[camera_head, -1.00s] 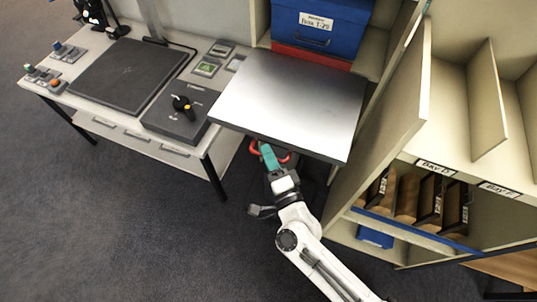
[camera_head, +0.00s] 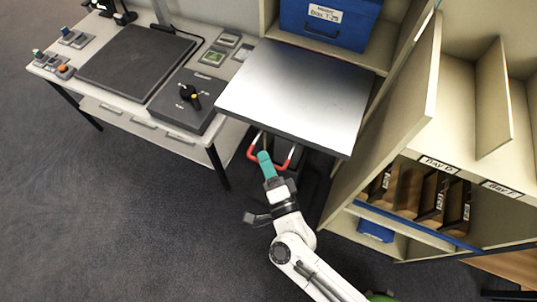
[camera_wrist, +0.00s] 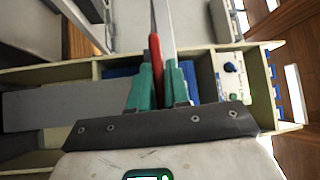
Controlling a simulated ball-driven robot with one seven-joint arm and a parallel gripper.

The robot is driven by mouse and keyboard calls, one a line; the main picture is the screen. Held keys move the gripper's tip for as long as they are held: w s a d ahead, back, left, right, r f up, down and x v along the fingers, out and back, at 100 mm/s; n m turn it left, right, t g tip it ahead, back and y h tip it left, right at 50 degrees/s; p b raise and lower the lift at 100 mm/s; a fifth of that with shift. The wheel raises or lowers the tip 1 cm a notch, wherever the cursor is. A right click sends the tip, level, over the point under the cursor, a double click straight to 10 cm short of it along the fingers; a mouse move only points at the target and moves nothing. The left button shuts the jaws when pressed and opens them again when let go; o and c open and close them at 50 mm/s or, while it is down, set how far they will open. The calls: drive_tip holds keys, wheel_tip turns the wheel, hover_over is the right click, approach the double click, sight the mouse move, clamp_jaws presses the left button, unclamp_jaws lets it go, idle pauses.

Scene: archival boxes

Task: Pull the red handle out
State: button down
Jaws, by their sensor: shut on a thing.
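The red handle (camera_head: 252,151) is U-shaped and shows just below the front edge of the grey metal shelf (camera_head: 300,92). Pale rods run from its two ends back under the shelf. My gripper (camera_head: 266,166), with teal fingers, is shut on its middle part and hides it. In the wrist view the red handle (camera_wrist: 156,62) stands between the two teal fingers of my gripper (camera_wrist: 160,85).
A blue box (camera_head: 327,22) stands on the rack behind the shelf. A desk (camera_head: 130,112) with a control panel is at left. A beige upright panel (camera_head: 385,125) stands close at right. Open dark floor (camera_head: 130,220) lies in front.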

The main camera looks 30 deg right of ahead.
drive_tip(key=shift+s+a+f, duration=0.1)
drive_tip(key=shift+a, duration=0.05)
drive_tip(key=c, duration=1.2)
unclamp_jaws()
drive_tip(key=b+v, duration=0.2)
drive_tip(key=v, duration=0.9)
